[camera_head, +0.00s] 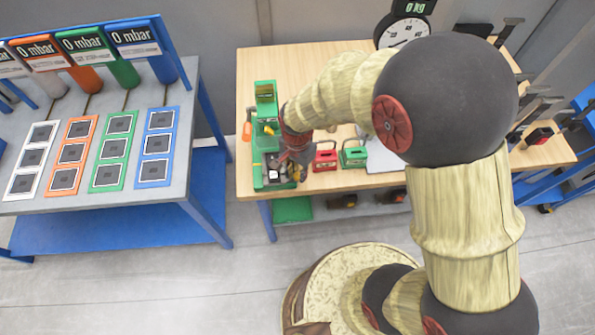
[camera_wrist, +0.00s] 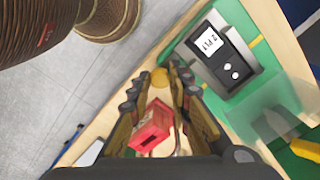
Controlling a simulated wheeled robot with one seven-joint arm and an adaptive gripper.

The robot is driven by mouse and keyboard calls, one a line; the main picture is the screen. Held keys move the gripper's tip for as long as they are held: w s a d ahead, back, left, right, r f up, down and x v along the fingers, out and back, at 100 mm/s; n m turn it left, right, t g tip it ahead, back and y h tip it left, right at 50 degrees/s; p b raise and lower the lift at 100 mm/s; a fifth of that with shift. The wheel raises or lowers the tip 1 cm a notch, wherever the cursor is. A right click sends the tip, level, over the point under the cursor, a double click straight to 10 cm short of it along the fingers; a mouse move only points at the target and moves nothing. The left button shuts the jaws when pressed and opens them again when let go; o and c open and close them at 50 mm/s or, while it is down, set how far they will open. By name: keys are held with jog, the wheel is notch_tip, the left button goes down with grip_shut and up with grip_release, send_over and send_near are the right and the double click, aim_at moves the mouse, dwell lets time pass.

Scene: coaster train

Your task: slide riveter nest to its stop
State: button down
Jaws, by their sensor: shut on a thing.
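The riveter (camera_head: 265,118) is a green machine at the left end of the wooden bench, on a green base (camera_head: 257,178). In the wrist view, a grey metal block with a "2 PLY" label (camera_wrist: 222,52), which looks like the nest, lies on the green base. My gripper (camera_head: 292,168) is low at the base's right side in the head view, where its fingertips are hard to make out. How the knob joins the nest is hidden.
A red box (camera_head: 325,158) and a green box (camera_head: 354,155) stand right of my gripper. The red box also shows between my fingers in the wrist view (camera_wrist: 150,128). A clear panel (camera_wrist: 270,112) stands near the base. A dial scale (camera_head: 402,32) is at the back.

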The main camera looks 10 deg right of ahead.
jog(key=w, duration=0.6)
jog(key=shift+w+d, duration=0.1)
jog(key=shift+w, duration=0.25)
jog(key=c, duration=1.6)
grip_release()
jog(key=shift+s, duration=0.1)
notch_tip(320, 180, up, 12)
